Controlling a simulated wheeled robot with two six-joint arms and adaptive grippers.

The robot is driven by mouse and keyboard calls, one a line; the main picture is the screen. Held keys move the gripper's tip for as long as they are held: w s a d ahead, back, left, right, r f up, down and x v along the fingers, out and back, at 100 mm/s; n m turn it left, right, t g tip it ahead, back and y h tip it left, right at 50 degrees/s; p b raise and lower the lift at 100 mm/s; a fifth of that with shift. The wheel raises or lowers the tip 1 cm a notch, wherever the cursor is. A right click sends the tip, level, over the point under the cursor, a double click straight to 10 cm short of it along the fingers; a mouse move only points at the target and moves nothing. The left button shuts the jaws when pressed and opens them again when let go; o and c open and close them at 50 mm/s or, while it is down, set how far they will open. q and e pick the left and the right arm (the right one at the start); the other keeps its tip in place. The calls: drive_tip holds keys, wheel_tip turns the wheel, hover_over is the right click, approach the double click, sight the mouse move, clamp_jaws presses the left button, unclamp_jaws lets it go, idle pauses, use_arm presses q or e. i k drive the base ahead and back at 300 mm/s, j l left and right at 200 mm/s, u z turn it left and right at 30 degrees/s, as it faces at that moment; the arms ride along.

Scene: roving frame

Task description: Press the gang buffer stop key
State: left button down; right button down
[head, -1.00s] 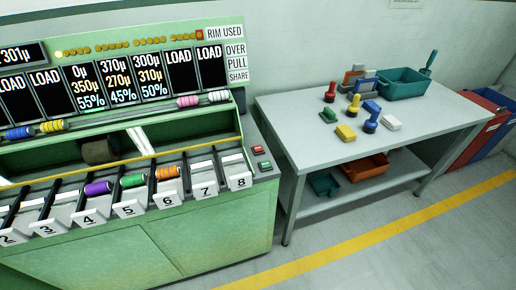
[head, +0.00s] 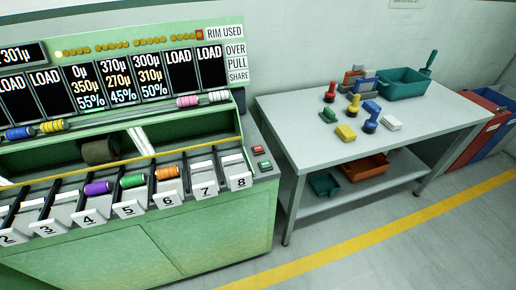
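A green roving frame machine fills the left of the head view. On the grey right end of its top are two small keys, a red key (head: 258,150) and a green key (head: 264,166) nearer the front. No label can be read on either, so I cannot tell by name which is the gang buffer stop key. Nothing touches or covers them. Neither of my grippers is in view.
Numbered white plates and spools, such as the orange spool (head: 167,172), line the machine's front. Display panels (head: 83,88) stand above. A grey table (head: 300,145) with coloured objects and a teal bin (head: 402,90) stands right. A gap separates it from the machine.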

sight(258, 148)
drive_tip(key=l+u, duration=0.1)
drive_tip(key=u, duration=0.4)
drive_tip(key=i+l+u, duration=0.15)
drive_tip(key=l, duration=0.4)
drive_tip(key=i+l+u, duration=0.15)
drive_tip(key=l, duration=0.4)
drive_tip(key=i+l+u, duration=0.15)
drive_tip(key=l, duration=0.4)
drive_tip(key=i+l+u, duration=0.15)
drive_tip(key=l, duration=0.45)
drive_tip(key=l+u, duration=0.15)
drive_tip(key=l, duration=0.4)
drive_tip(key=i+l, duration=0.05)
